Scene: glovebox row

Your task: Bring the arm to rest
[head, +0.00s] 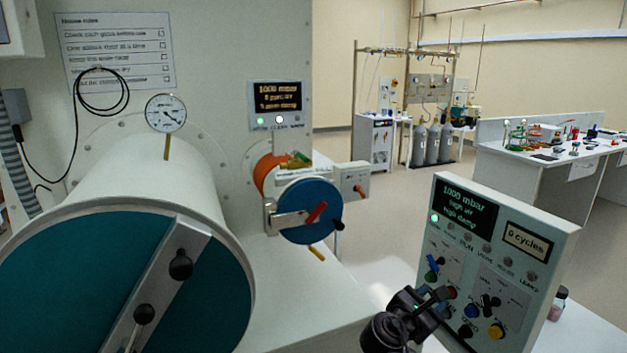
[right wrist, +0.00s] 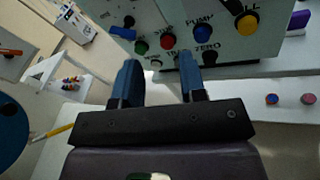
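My right gripper (head: 437,302) is in front of the lower part of the control panel (head: 560,232) in the head view. In the right wrist view its two blue-grey fingers (right wrist: 160,75) stand apart with nothing held between them. The panel's green button (right wrist: 140,47), red button (right wrist: 168,42), blue button (right wrist: 202,33) and yellow button (right wrist: 247,24) lie beyond the fingertips. Whether a finger touches the panel cannot be told. The panel screen reads 1000 mbar, and the counter beside it reads 0 cycles. My left gripper is in neither view.
A large white antechamber with a teal door (head: 90,262) fills the left. A smaller port with a blue door (head: 312,224) is shut behind it. A small bottle (head: 558,303) stands right of the panel. Gas cylinders (head: 432,142) and a bench (head: 545,172) are far back.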

